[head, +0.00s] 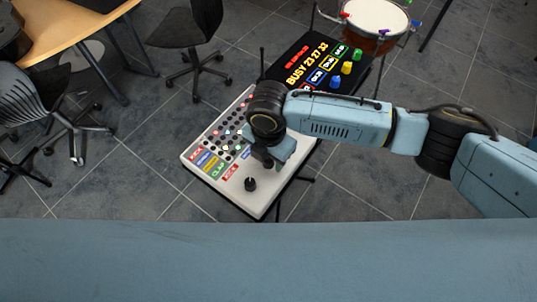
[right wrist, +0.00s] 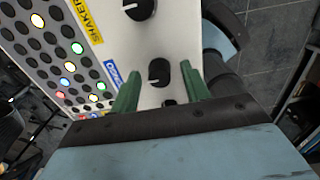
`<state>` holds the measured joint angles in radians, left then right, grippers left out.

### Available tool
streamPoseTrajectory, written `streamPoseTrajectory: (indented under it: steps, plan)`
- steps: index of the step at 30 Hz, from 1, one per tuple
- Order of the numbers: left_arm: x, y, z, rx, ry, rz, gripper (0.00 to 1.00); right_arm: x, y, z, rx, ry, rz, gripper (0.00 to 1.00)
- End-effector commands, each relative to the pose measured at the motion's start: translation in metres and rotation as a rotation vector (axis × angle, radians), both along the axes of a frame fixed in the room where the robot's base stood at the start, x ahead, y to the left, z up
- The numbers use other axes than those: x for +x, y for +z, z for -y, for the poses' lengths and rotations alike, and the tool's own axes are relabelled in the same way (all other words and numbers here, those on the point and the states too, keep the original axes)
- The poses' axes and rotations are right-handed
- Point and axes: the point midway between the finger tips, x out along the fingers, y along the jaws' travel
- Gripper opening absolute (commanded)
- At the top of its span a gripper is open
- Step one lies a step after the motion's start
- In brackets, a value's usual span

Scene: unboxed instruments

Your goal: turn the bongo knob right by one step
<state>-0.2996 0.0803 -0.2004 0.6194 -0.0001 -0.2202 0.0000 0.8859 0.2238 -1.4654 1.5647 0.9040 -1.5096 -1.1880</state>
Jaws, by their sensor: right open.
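A pale instrument panel (head: 222,188) stands on a stand, with rows of round buttons and coloured labels. In the right wrist view, a black knob with a white pointer line (right wrist: 158,73) sits beside a blue label (right wrist: 113,77), partly hidden and not clearly readable. My right gripper (head: 271,161) is over the panel. In the wrist view, its green fingers (right wrist: 172,76) are apart, one on each side of this knob, with nothing visibly gripped. I cannot tell whether they touch it. Another black knob (right wrist: 138,8) is by the yellow SHAKER label. My left gripper is out of view.
A large black knob (head: 250,184) stands near the panel's front corner. A black display device (head: 318,62) with coloured knobs and a drum (head: 376,17) are behind. Chairs (head: 190,30) and a wooden table (head: 70,25) are at left. Tiled floor lies around.

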Motion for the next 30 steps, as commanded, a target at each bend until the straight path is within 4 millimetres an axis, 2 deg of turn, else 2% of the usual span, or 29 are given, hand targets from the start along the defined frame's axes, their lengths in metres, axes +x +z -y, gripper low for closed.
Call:
streamPoseTrajectory:
  steps: [6, 16, 23, 30]
  plan:
    - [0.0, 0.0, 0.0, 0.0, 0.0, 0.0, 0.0, 0.0, 0.0, 0.0, 0.0, 0.0, 0.0, 0.45]
    - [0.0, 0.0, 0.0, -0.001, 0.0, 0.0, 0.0, 0.0, 0.0, 0.0, 0.001, 0.0, -0.001, 0.02]
    - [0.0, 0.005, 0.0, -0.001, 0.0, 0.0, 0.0, -0.001, 0.001, 0.0, 0.0, -0.022, -0.002, 0.02]
    - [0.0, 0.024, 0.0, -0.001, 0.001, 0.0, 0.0, -0.001, 0.003, -0.001, 0.0, -0.14, -0.005, 0.02]
